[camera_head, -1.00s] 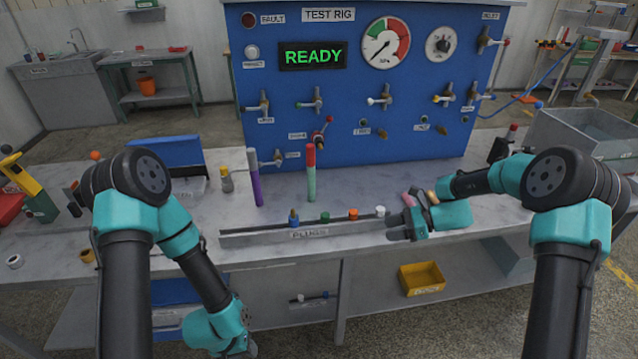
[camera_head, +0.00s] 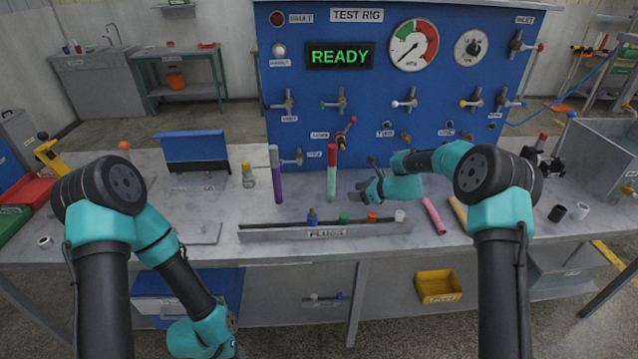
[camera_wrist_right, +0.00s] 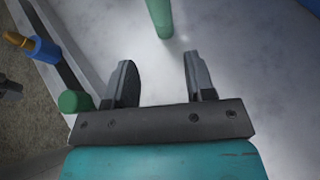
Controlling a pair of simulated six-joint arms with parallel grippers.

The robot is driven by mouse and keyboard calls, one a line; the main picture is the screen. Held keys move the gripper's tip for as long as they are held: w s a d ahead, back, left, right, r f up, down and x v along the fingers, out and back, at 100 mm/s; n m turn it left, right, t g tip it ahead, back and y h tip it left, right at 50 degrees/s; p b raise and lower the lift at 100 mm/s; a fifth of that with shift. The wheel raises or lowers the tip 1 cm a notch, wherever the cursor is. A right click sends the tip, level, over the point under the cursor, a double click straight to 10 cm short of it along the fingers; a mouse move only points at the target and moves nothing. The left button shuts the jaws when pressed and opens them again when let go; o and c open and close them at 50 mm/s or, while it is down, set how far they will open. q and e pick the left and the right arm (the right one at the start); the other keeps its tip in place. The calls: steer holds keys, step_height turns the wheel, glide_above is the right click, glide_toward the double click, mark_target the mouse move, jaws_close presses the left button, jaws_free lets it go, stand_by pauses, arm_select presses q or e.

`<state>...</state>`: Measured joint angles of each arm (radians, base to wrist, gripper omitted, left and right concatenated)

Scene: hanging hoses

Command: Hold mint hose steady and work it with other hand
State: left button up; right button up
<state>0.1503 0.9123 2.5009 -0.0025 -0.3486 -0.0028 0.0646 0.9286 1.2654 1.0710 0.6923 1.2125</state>
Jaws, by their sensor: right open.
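The mint hose (camera_head: 331,184) hangs or stands upright in front of the blue test rig, with a red upper section. Its lower part also shows in the right wrist view (camera_wrist_right: 160,18), beyond the fingertips and between their lines. My right gripper (camera_head: 362,190) is open and empty, just right of the mint hose and apart from it. Its two dark fingers (camera_wrist_right: 158,78) show spread in the right wrist view. My left arm hangs low at the bottom left, below the table edge; its fingers are too cut off to read.
A purple hose (camera_head: 277,182) with a grey top is upright left of the mint one. A plug rail (camera_head: 290,234) with several coloured plugs lies in front. A pink piece (camera_head: 433,214) and an orange piece (camera_head: 457,212) lie to the right. A grey bin (camera_head: 597,150) stands far right.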

mark_target(333, 194)
steer(key=shift+w+a+f, duration=0.1)
steer(key=shift+w+a, duration=0.15)
steer(key=shift+w, duration=0.05)
steer(key=shift+x, duration=4.95)
steer(key=shift+f, duration=0.1)
steer(key=shift+c, duration=0.2)
steer(key=c, duration=0.6)
steer(key=shift+o, duration=0.2)
